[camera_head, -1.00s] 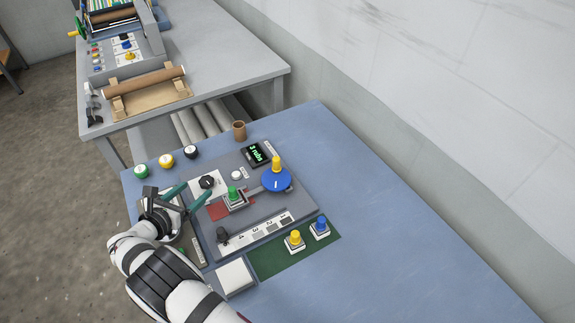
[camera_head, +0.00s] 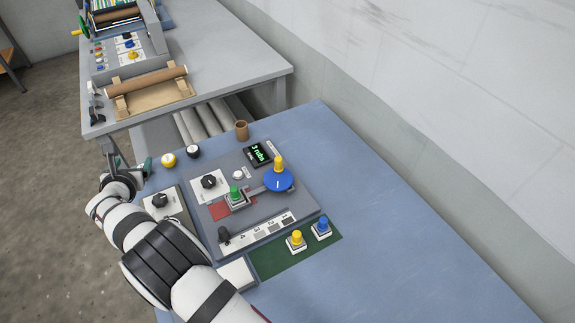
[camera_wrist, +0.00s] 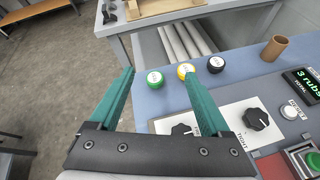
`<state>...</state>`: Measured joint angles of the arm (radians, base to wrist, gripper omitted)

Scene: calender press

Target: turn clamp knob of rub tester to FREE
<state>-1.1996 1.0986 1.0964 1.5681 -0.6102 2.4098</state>
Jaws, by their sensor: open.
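The rub tester (camera_head: 270,214) is a grey panel on the blue table. Its clamp knob is a black lobed knob (camera_head: 209,182) on a white plate at the panel's left; it also shows in the wrist view (camera_wrist: 256,119), with "TIGHT" printed on the plate. I cannot tell which setting it points to. My gripper (camera_head: 143,167) is open and empty, left of the knob at the table's left edge. In the wrist view its teal fingers (camera_wrist: 160,75) are apart, with nothing between them, and the knob lies right of the right finger.
A second black knob (camera_head: 160,201) sits on a separate box left of the panel. Green (camera_wrist: 155,80), yellow (camera_wrist: 186,70) and black (camera_wrist: 215,65) caps stand near the far left edge, with a brown cup (camera_wrist: 275,48). The table's right side is clear.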

